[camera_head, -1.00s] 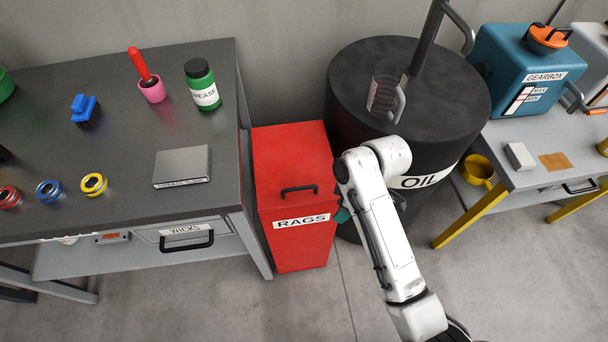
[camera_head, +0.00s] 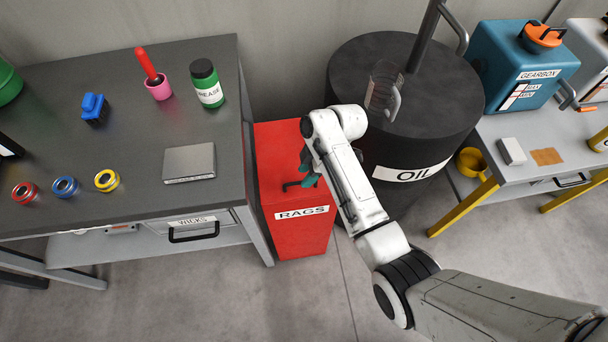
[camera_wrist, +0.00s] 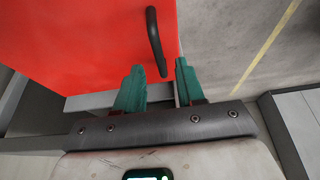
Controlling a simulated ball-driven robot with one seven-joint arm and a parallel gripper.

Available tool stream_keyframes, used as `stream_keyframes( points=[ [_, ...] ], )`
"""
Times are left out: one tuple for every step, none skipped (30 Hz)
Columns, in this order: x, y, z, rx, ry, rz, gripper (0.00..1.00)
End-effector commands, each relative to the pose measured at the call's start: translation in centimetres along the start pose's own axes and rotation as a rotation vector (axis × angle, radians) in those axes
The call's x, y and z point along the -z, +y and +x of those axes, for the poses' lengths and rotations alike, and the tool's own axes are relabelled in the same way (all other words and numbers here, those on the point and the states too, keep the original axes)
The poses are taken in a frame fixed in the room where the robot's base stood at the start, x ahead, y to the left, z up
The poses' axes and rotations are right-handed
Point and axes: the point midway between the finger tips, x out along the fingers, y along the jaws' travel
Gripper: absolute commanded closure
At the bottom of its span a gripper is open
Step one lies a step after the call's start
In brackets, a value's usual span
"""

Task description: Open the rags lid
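The red rags bin (camera_head: 302,230) stands on the floor between the grey workbench and the oil drum, with a white RAGS label on its front. Its red lid (camera_head: 276,150) is shut. A dark bar handle (camera_head: 292,184) sits on the lid near its front edge, partly hidden by my gripper and arm. My gripper (camera_head: 310,176) is at the right end of the handle. In the wrist view, its two green fingers (camera_wrist: 160,84) are spread apart. The handle (camera_wrist: 156,40) runs towards the gap between them, and its near end lies between the fingertips. No grip on it shows.
The grey workbench (camera_head: 120,210) is close on the bin's left, with a wicks drawer (camera_head: 190,232). The black oil drum (camera_head: 430,120) stands close behind and right of the bin. Open floor (camera_head: 240,300) lies in front.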

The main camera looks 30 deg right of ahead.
Motion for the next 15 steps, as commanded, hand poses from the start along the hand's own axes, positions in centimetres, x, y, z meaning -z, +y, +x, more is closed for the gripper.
stream_keyframes(
  points=[
    [0.0,0.0,0.7,0.001,0.0,0.0,0.62],
    [0.0,0.0,1.0,0.002,0.0,0.0,0.62],
    [0.0,0.0,1.4,0.001,0.0,0.0,0.62],
    [0.0,0.0,1.6,0.0,0.0,0.0,0.62],
    [0.0,0.0,1.8,0.0,0.0,0.0,0.62],
    [0.0,0.0,2.0,0.0,0.0,0.0,0.62],
    [0.0,0.1,2.1,-0.001,0.0,0.0,0.62],
    [0.0,0.1,2.2,-0.001,0.0,0.0,0.62],
    [0.0,0.1,2.3,-0.002,0.0,0.0,0.62],
    [0.0,0.1,2.3,-0.002,0.0,0.0,0.62],
    [0.0,0.1,2.4,-0.002,0.0,0.0,0.62],
    [0.0,0.1,2.4,-0.002,0.0,0.0,0.62],
    [0.0,0.1,2.4,-0.002,0.0,0.0,0.62],
    [0.0,0.1,2.3,-0.002,0.0,0.0,0.62],
    [0.0,0.1,2.3,-0.002,0.0,0.0,0.62]
  ],
)
